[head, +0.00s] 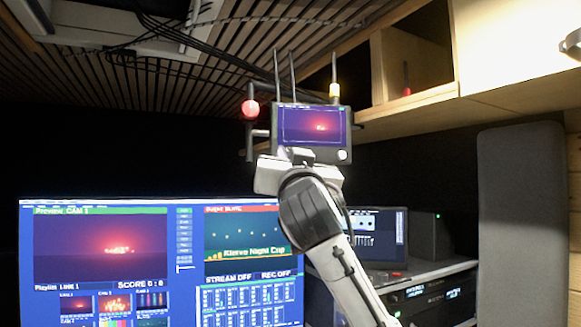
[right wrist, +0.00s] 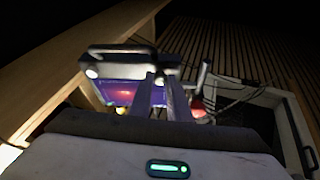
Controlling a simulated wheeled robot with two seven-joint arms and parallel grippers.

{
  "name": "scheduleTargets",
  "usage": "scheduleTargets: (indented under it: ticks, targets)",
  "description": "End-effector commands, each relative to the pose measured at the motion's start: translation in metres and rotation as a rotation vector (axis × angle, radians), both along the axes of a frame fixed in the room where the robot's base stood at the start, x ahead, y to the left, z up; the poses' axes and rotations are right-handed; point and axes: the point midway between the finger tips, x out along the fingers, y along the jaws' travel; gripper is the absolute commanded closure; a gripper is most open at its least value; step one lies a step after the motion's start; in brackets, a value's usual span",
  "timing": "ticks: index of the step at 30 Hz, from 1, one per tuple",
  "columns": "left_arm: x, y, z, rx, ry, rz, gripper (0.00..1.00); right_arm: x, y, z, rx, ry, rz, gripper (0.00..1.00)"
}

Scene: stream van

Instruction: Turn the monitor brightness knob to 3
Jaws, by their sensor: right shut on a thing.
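The small monitor (head: 313,124) hangs under the ceiling, its screen showing a red glow on purple. It also shows in the right wrist view (right wrist: 121,94). A pale round knob (head: 342,155) sits uncovered at its lower right corner, also seen in the right wrist view (right wrist: 92,73). My right gripper (right wrist: 162,82) is at the monitor's lower edge, shut on a small pale knob (right wrist: 159,81) there. In the head view my wrist hides that knob and the fingertips. No scale numbers or pointer are readable. My left gripper is out of view.
A red ball (head: 250,109) is close left of the monitor. A wooden shelf (head: 420,98) is at upper right. A large screen (head: 160,265) stands below left, a laptop (head: 378,236) below right.

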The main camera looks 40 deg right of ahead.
Motion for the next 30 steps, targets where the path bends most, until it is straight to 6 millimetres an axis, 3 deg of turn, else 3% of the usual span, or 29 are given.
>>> scheduleTargets:
  ticks: [12, 30]
  targets:
    - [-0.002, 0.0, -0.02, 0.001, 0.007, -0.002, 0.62, 0.004, 0.005, -0.001, 0.334, -0.22, 0.008, 1.0]
    - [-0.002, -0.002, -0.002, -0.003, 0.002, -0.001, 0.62, 0.005, 0.007, 0.007, 0.801, -0.543, 0.009, 1.0]
